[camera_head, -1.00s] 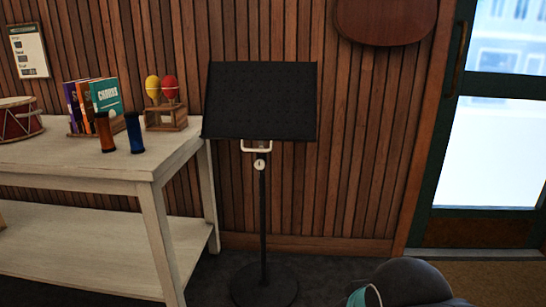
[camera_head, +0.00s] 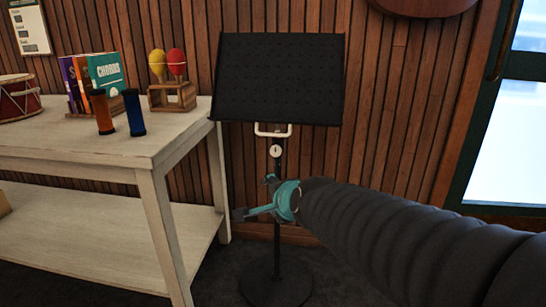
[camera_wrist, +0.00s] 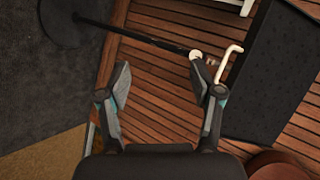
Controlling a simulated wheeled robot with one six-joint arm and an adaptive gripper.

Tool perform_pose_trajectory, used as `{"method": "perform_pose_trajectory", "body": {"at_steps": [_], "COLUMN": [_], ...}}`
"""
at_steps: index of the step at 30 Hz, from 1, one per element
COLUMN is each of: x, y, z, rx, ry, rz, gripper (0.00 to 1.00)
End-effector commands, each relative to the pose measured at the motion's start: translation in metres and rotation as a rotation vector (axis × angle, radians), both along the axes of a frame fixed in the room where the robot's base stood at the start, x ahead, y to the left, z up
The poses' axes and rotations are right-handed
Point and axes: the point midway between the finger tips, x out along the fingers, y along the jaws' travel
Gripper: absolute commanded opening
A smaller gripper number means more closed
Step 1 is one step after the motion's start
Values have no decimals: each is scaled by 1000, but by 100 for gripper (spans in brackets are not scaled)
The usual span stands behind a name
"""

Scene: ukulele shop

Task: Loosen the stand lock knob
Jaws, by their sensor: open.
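The black music stand has a tilted perforated desk (camera_head: 278,80), a thin pole (camera_head: 277,170) and a round base (camera_head: 275,286). The small round white lock knob (camera_head: 276,151) is on the pole, below a white U-shaped handle (camera_head: 273,132). My teal and grey gripper (camera_head: 254,198) is open and empty, in front of the pole and lower than the knob in the head view. In the wrist view the stand lies sideways. The knob (camera_wrist: 195,55) shows just beyond the right fingertip of my gripper (camera_wrist: 160,72), outside the gap; contact cannot be told. The handle (camera_wrist: 229,62) is to its right.
A whitewashed table (camera_head: 110,160) with a lower shelf stands left of the stand, holding shakers, books, maracas and a drum. A slatted wood wall (camera_head: 400,120) is behind. A glazed door (camera_head: 510,150) is at the right. Dark floor shows around the base.

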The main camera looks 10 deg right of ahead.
Motion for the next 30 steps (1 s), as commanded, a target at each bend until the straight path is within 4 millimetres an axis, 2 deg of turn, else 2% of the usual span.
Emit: {"method": "perform_pose_trajectory", "body": {"at_steps": [1, 6, 9, 13, 18, 21, 26, 30], "x": [22, 86, 118, 152, 176, 183, 189, 202], "y": [4, 6, 4, -3, -12, -16, -20, -24], "z": [-5, -4, -7, -16, -29, -33, -35, -35], "rx": [119, 564, 830, 1155, 1476, 1591, 1668, 1673], "ry": [-25, -139, -214, -319, -443, -494, -529, -532], "rz": [-78, -349, -491, -645, -764, -796, -813, -816], "gripper": [65, 65, 65, 65, 65, 65, 65, 65]}}
